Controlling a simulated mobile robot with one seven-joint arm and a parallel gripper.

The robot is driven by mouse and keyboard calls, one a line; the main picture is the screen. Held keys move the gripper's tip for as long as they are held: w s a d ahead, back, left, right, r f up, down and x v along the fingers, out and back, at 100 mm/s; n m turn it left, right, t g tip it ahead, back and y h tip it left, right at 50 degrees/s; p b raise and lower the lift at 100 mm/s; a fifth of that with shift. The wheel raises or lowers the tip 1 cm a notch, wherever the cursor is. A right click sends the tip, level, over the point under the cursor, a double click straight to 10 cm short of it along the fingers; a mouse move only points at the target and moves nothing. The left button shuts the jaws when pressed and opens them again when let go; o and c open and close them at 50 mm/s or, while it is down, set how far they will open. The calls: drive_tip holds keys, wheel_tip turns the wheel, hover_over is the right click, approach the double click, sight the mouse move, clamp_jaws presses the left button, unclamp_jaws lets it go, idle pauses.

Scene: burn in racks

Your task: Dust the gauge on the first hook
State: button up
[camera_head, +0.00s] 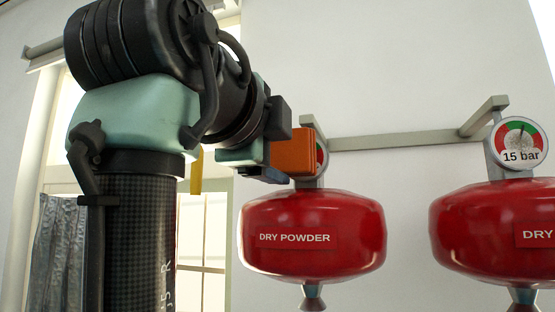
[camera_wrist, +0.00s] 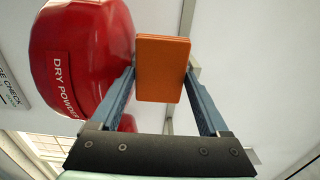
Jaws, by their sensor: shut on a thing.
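My gripper (camera_head: 280,158) is shut on an orange block-shaped pad (camera_head: 292,153). In the wrist view, the pad (camera_wrist: 162,68) is held between the two blue-grey fingers. In the head view the pad is in front of the nearer gauge (camera_head: 321,157), leaving only a thin strip of its dial in sight; I cannot tell whether they touch. This gauge sits on top of a red dry powder extinguisher (camera_head: 315,255) hanging from a hook (camera_head: 308,122). The extinguisher (camera_wrist: 80,60) is left of the pad in the wrist view, where the gauge is hidden.
A second red extinguisher (camera_head: 490,215) with a gauge marked 15 bar (camera_head: 520,143) hangs at the right from another hook (camera_head: 485,115). A grey rail (camera_head: 395,141) runs along the white wall. Open air lies between the two extinguishers.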

sight(310, 148)
drive_tip(key=shift+x, duration=1.1)
drive_tip(key=shift+s+d+b, duration=0.1)
drive_tip(key=shift+s+d, duration=0.15)
drive_tip(key=shift+d, duration=0.35)
drive_tip(key=shift+s+d+b, duration=0.15)
drive_tip(key=shift+s+d, duration=0.05)
drive_tip(key=shift+d, duration=0.4)
drive_tip(key=shift+s+d+b, duration=0.1)
drive_tip(key=shift+s+d, duration=0.15)
drive_tip(key=shift+d, duration=0.35)
drive_tip(key=shift+w+d, duration=0.1)
drive_tip(key=shift+d, duration=0.05)
drive_tip(key=shift+w+a+p, duration=0.1)
drive_tip(key=shift+w+a, duration=0.1)
drive_tip(key=shift+a, duration=0.45)
drive_tip(key=shift+w+a+p, duration=0.15)
drive_tip(key=shift+w+a, duration=0.1)
drive_tip(key=shift+a, duration=0.45)
drive_tip(key=shift+w+a+p, duration=0.1)
drive_tip(key=shift+w+a, duration=0.1)
drive_tip(key=shift+a, duration=0.45)
